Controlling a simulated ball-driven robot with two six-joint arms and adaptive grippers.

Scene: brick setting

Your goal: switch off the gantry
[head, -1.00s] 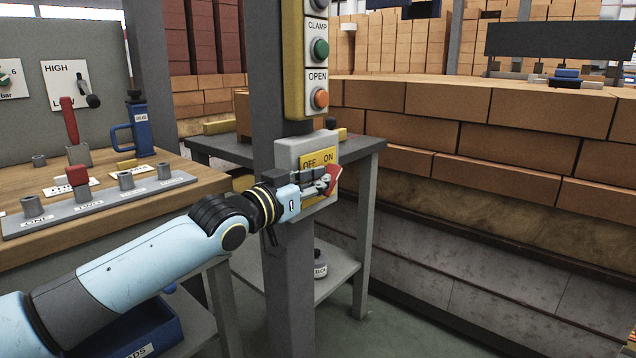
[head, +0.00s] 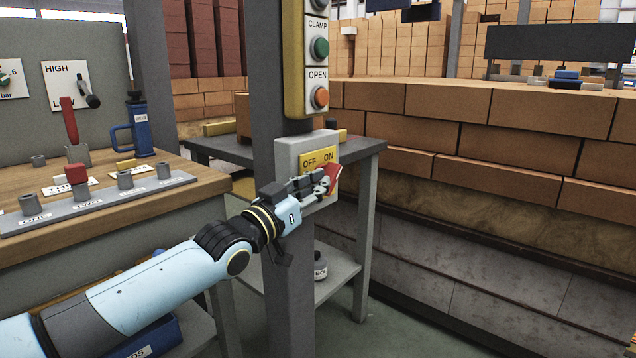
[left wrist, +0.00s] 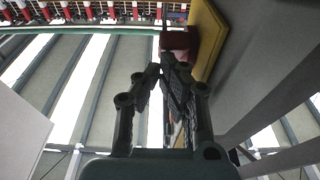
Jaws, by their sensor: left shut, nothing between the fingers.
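The gantry switch is a grey box (head: 290,150) on a dark post, with a yellow plate (head: 318,157) marked OFF and ON. Its red handle (head: 332,178) sits at the right, on the ON side. My left gripper (head: 324,182) is shut and empty in front of the box, with its fingertips at the left side of the red handle. In the left wrist view the closed fingertips (left wrist: 166,62) are just below the red handle (left wrist: 178,40), beside the yellow plate (left wrist: 206,40). I cannot tell whether they touch the handle. My right gripper is not in view.
A yellow button panel (head: 293,60) with CLAMP and OPEN buttons hangs on the post (head: 262,80) above the box. A wooden bench (head: 150,190) with a grey rail of sockets stands at the left. A grey table (head: 355,147) is behind the post. Brick stacks (head: 450,120) fill the right.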

